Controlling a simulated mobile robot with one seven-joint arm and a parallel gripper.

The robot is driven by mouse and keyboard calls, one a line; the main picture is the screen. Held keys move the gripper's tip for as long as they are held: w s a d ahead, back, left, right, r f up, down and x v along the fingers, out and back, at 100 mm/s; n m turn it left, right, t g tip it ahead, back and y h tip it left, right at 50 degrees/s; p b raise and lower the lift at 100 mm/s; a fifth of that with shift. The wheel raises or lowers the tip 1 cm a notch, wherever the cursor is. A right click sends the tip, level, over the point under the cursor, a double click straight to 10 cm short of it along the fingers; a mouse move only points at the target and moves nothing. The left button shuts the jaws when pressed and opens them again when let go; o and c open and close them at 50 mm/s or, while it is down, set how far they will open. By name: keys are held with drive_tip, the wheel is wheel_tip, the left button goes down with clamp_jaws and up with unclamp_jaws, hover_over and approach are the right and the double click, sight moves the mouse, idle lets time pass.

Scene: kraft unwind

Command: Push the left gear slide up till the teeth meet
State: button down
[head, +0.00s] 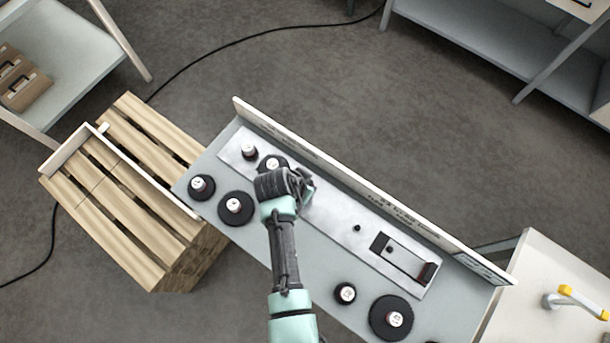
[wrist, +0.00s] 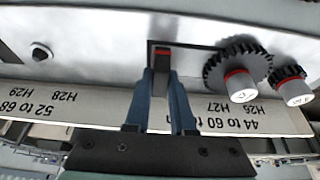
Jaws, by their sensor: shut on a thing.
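In the wrist view, my gripper (wrist: 163,75) is shut on a dark slide handle with a red band (wrist: 162,62), which stands at a dark slot in the metal plate. Right of it there are a larger black gear (wrist: 238,62) and a small black gear (wrist: 290,75), both with silver, red-collared hubs. They look very close; I cannot tell if their teeth meet. In the head view, my gripper (head: 301,190) is over the plate's left half and hides the left slide. The small gear (head: 249,151) and the larger gear (head: 273,164) show up-left of it.
Loose gears lie on the grey bench: two at left (head: 202,187) (head: 236,208), two at right (head: 345,293) (head: 391,318). A second slot (head: 405,258) is at the plate's right. A labelled upright board (head: 350,184) edges the bench's far side. A wooden pallet stack (head: 130,190) stands left.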

drive_tip(key=shift+w+a+b, duration=0.6)
drive_tip(key=shift+w+a, duration=0.15)
drive_tip(key=shift+a, duration=0.3)
drive_tip(key=c, duration=0.8)
unclamp_jaws()
drive_tip(key=shift+d, duration=0.1)
drive_tip(key=shift+o, duration=0.2)
drive_tip(key=b+v, duration=0.1)
drive_tip(key=v, duration=1.2)
drive_tip(key=shift+w, duration=0.1)
